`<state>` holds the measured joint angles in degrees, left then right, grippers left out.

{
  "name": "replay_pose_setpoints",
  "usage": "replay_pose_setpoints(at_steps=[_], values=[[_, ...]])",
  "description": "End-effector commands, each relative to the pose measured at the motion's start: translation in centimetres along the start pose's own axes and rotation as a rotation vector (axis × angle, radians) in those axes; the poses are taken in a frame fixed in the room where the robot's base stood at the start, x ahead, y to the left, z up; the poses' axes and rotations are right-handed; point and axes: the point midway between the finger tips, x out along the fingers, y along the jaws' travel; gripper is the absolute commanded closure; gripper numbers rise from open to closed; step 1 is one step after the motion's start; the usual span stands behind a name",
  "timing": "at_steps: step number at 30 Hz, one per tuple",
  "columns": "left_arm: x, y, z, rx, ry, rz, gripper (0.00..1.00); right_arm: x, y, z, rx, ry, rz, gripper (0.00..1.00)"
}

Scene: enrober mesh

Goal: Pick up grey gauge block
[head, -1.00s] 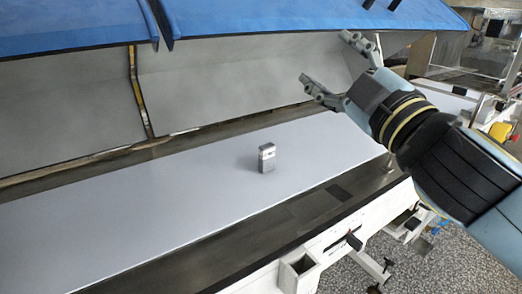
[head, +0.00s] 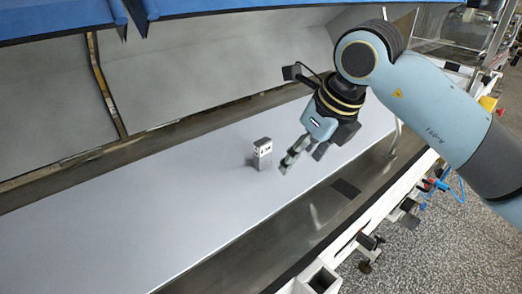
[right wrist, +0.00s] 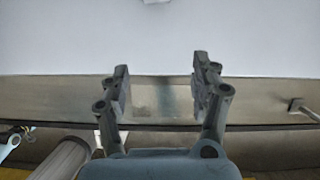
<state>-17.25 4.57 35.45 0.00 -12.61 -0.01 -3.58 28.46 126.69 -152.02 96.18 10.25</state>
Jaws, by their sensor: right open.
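The grey gauge block (head: 262,154) stands upright on the pale flat belt, with a white label with dark marks on its upper part. My right gripper (head: 301,160) hangs just to the right of the block in the head view, fingers pointing down and apart from it. In the right wrist view the right gripper (right wrist: 161,80) is open, with nothing between its fingers. A small piece of something grey shows at the top edge of that view; I cannot tell whether it is the block. My left gripper is not in view.
The pale belt (head: 120,220) is otherwise clear around the block. A dark metal rail (head: 325,205) runs along its front edge. Grey panels (head: 200,65) under raised blue covers (head: 230,10) stand behind it. Speckled floor (head: 430,260) lies at the lower right.

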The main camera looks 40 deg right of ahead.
Motion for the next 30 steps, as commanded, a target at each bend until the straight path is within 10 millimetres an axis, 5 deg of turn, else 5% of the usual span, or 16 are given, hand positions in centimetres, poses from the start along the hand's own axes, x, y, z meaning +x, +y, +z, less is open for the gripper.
replay_pose_setpoints(at_steps=[4, 19, 24, 30], values=[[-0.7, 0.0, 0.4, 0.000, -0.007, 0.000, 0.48, 1.0, 0.2, 3.0, 0.004, -0.004, 0.007, 0.37], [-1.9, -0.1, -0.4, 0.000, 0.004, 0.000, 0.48, 3.5, 0.3, 8.9, 0.001, -0.002, 0.008, 0.37], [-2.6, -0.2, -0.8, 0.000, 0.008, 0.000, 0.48, 5.9, 0.2, 8.5, 0.000, 0.000, 0.005, 0.37], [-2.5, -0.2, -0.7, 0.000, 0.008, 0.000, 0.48, 6.5, 0.2, 8.4, -0.002, -0.003, 0.004, 0.37]])
